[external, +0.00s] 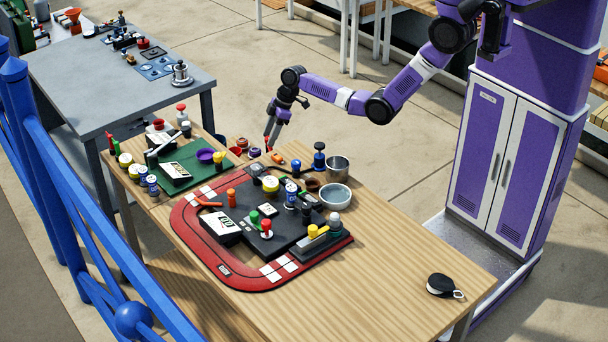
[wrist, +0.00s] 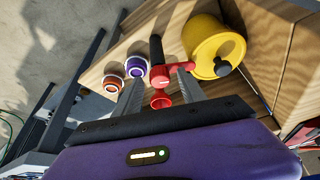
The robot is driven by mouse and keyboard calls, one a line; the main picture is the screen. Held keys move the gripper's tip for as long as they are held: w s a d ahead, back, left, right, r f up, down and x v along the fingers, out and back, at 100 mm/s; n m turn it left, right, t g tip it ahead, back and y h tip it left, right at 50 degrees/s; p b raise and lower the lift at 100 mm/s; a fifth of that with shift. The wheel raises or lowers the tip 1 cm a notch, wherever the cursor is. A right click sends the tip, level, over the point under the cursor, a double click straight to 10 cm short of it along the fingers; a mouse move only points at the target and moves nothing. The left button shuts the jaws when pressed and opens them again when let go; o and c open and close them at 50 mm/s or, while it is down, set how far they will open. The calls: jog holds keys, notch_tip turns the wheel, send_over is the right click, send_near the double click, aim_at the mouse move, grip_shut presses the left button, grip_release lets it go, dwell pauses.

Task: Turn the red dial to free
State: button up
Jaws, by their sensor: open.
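My gripper (external: 269,143) hangs at the far edge of the wooden table, near small round red, purple and orange pieces. In the wrist view my gripper (wrist: 160,77) is open, with one finger on each side of a red fitting (wrist: 160,74). The fitting has a black lever (wrist: 156,48) pointing up in the picture and a round red end (wrist: 161,101) between the fingers. I cannot tell whether this fitting is the red dial or whether the fingers touch it. No "free" mark is readable.
A purple ring piece (wrist: 137,66) and an orange one (wrist: 113,84) stand left of the fitting. A yellow drum with a black knob (wrist: 214,45) stands close on its right. A red-bordered mat (external: 190,240) with several controls fills the middle of the table. The table's right end is mostly clear.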

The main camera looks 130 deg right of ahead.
grip_shut()
jog(key=shift+r+m, duration=0.1)
jog(key=shift+m, duration=0.2)
jog(key=shift+w+a+r+m+h+p, duration=0.15)
jog(key=shift+m+h+p, duration=0.25)
jog(key=shift+m+p, duration=0.55)
jog(key=m+p, duration=0.1)
jog(key=m, duration=0.1)
jog(key=shift+m+g+h, duration=0.35)
jog(key=shift+g+h, duration=0.05)
jog(key=m+g, duration=0.1)
jog(key=m, duration=0.1)
jog(key=m+g+p, duration=0.1)
jog(key=m, duration=0.2)
jog(key=shift+w+f+h, duration=0.1)
jog(key=shift+f+h, duration=0.1)
jog(key=shift+h, duration=0.2)
jog(key=shift+m, duration=0.3)
